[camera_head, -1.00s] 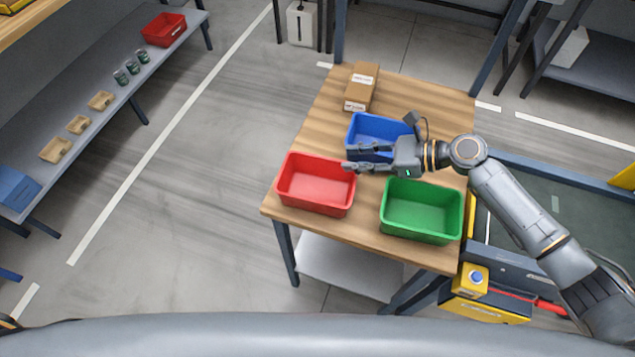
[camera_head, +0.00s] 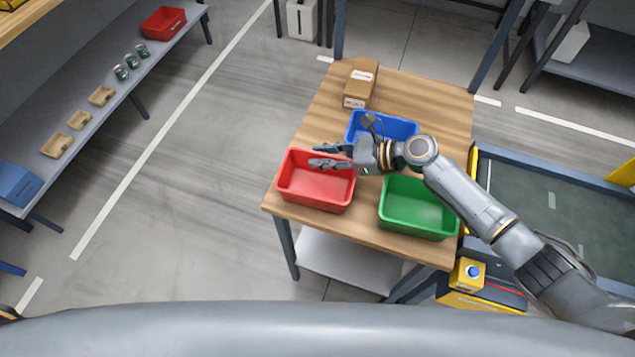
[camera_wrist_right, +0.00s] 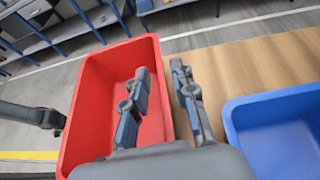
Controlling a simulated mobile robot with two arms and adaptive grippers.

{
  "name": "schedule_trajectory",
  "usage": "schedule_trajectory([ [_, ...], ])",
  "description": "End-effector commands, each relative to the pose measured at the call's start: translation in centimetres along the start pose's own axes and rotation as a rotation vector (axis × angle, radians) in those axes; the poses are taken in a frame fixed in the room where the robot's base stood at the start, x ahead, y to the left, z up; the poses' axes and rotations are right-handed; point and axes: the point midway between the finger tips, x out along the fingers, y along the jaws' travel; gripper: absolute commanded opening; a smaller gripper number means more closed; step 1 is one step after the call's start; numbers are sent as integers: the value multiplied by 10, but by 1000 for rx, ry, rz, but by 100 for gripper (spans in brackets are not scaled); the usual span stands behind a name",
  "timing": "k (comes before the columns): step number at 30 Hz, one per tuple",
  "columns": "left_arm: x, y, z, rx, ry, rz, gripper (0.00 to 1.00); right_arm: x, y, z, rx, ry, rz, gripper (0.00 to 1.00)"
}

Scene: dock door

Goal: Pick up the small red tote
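The red tote (camera_head: 316,190) is an open-topped box on the left front part of the wooden table (camera_head: 290,222). It also shows in the right wrist view (camera_wrist_right: 95,110) and looks empty. My right gripper (camera_head: 316,156) is open over the far side of the tote, its fingers pointing left. In the right wrist view the gripper (camera_wrist_right: 160,80) has one finger over the tote's inside and the other past its right rim. I cannot tell how high it is above the rim.
A blue tote (camera_head: 400,128) stands behind and a green tote (camera_head: 418,213) to the right on the same table. A cardboard box (camera_head: 361,84) is at the back. A similar red bin (camera_head: 162,22) sits on the left shelf. Open floor lies left of the table.

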Motion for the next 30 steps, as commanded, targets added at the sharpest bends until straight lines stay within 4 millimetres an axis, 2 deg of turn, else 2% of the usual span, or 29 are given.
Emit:
schedule_trajectory([
  [1,0,0,1,0,-1,0,40,0,0,0,0,0,0,11],
  [3,0,0,1,0,-1,0,40,0,0,0,0,0,0,0],
  [19,1,0,-1,0,2,0,40,-3,0,6,-4,1,-1,0],
  [24,3,0,-2,0,4,0,40,-13,-1,31,-8,-2,-1,0],
  [30,-7,-1,-5,0,6,-1,40,-47,34,65,-7,0,1,0],
])
